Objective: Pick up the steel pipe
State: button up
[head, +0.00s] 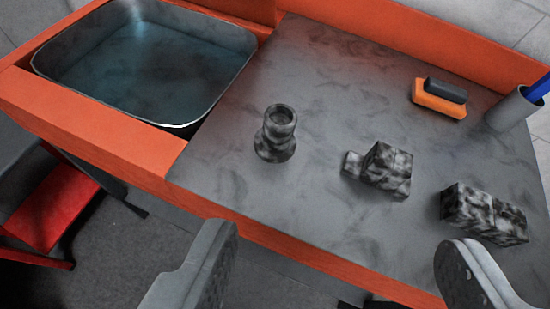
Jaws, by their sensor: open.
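The steel pipe appears to be the short, round, dark mottled piece (278,134) standing upright on the grey worktop, left of its middle. It has an open top end and a wider flared base. My gripper (338,240) is open and empty, its two grey fingers wide apart at the bottom of the head view. The pipe is beyond the fingers, nearer the left finger in the picture, and nothing touches it.
A mottled stepped block (387,169) and a longer mottled block (483,214) lie right of the pipe. An orange-and-black brush-like item (439,97) and a grey cup (511,111) with a blue item stand farther right. A basin (50,62) is left. The worktop (330,75) behind the pipe is clear.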

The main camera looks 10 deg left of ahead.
aim_at(281, 115)
jog(key=w+f+n+g+y, duration=0.1)
jog(key=w+f+n+g, duration=0.15)
jog(key=w, duration=0.35)
jog(key=w+a+f+n+g+y, duration=0.1)
jog(key=w+n+g, duration=0.15)
jog(key=w, duration=0.35)
jog(key=w+f+n+g+y, duration=0.1)
jog(key=w+g, duration=0.3)
jog(key=w, duration=0.2)
jog(key=shift+n, duration=0.3)
jog(key=x, duration=1.1)
jog(key=shift+w+a+f, duration=0.15)
jog(key=shift+f, duration=0.2)
jog(key=shift+d+x, duration=0.1)
jog(key=shift+x, duration=1.35)
jog(key=shift+d+x, duration=0.15)
jog(key=shift+x, duration=1.35)
jog(key=c, duration=1.3)
notch_tip(281, 115, up, 10)
